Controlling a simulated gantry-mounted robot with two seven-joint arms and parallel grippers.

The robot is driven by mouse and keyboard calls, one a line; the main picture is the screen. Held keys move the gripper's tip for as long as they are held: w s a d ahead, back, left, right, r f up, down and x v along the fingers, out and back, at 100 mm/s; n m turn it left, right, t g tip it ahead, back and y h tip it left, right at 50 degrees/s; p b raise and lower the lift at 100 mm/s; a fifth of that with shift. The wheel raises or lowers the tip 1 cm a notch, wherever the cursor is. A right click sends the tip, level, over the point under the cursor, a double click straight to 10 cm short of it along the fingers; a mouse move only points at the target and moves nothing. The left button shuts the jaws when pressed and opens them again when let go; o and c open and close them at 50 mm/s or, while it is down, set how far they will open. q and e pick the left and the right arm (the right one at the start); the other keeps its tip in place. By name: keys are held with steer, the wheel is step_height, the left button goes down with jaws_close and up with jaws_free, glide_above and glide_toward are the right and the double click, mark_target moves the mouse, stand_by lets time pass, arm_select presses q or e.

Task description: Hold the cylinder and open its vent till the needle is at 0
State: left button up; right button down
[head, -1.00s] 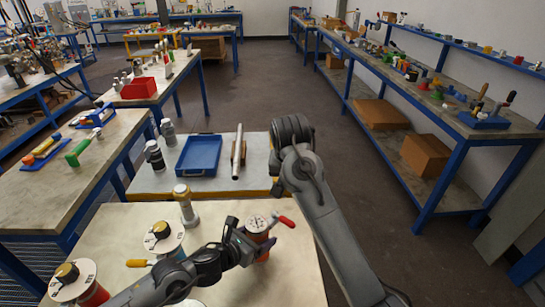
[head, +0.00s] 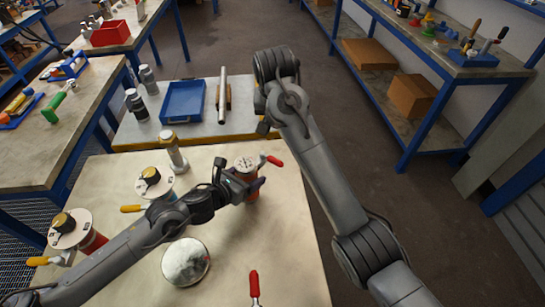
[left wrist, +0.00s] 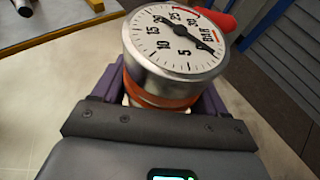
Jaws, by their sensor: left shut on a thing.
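The cylinder (head: 251,192) is orange-red with a round gauge (head: 246,164) on top and stands upright on the front table. A lever with a red handle (head: 272,160) sticks out to its right and shows as a red end (left wrist: 218,20) in the left wrist view. My left gripper (head: 247,190) is shut around the cylinder's body just below the gauge (left wrist: 175,45). The black needle lies across the dial, one end near the 20 place, the other at lower right beyond the 5. Which end points is unclear. My right gripper (head: 263,128) is small and dark, above the table's back edge.
A shiny round disc (head: 186,262) and another red handle (head: 254,285) are in front.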

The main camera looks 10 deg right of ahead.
stand_by(0.9)
arm_select(q)
steer(key=o, duration=1.6)
